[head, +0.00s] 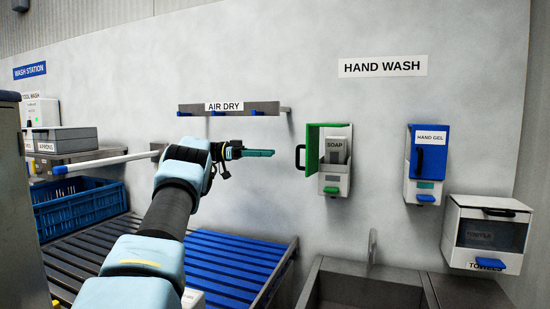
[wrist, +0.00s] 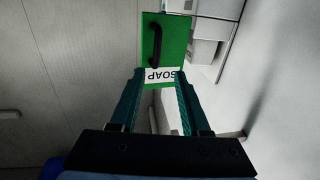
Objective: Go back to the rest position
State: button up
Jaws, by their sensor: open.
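My gripper (head: 272,153) is at the end of my outstretched arm in the middle of the head view, in front of the wall and below the AIR DRY rack. In the wrist view its two teal fingers (wrist: 158,75) are spread apart with nothing held between them. The soap dispenser (head: 335,160) is on the wall to the right of my gripper. Its green door stands open with a black handle on it. The green door (wrist: 178,45), with a SOAP label, also shows beyond the fingertips in the wrist view, and my gripper appears clear of it.
The AIR DRY rack (head: 247,108) is just above my gripper. A blue hand gel dispenser (head: 427,138) and a towel box (head: 486,212) are on the wall at right. A grey sink (head: 365,290) is below. A blue crate (head: 80,209) stands on the slatted bench at left.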

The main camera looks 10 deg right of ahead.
jog(key=shift+a, duration=0.15)
jog(key=w+r+n+t+h, duration=0.4)
jog(key=w+r+n+t, duration=0.1)
jog(key=w+r+t, duration=0.3)
jog(key=w+a+f+n+t+y, duration=0.1)
jog(key=w+a+n+t+y, duration=0.2)
jog(key=a+n+t+y, duration=1)
jog(key=s+a+f+n+g+y, duration=0.2)
jog(key=s+a+f+y, duration=0.15)
jog(key=s+f, duration=0.55)
jog(key=s+a+f+n+g+y, duration=0.15)
jog(key=s+f+y, duration=0.25)
jog(key=s+f, duration=0.55)
jog(key=shift+s+a+f+m+g+b, duration=0.25)
jog(key=shift+s+f+g, duration=1.65)
jog(key=shift+s, duration=2.9)
jog(key=shift+s+f+g+b, duration=0.35)
jog(key=shift+s+f+g, duration=1.6)
jog(key=shift+s, duration=2.9)
jog(key=shift+s+a+f+m+g+b, duration=0.25)
jog(key=shift+s+f+g, duration=0.75)
jog(key=shift+s+f, duration=2.8)
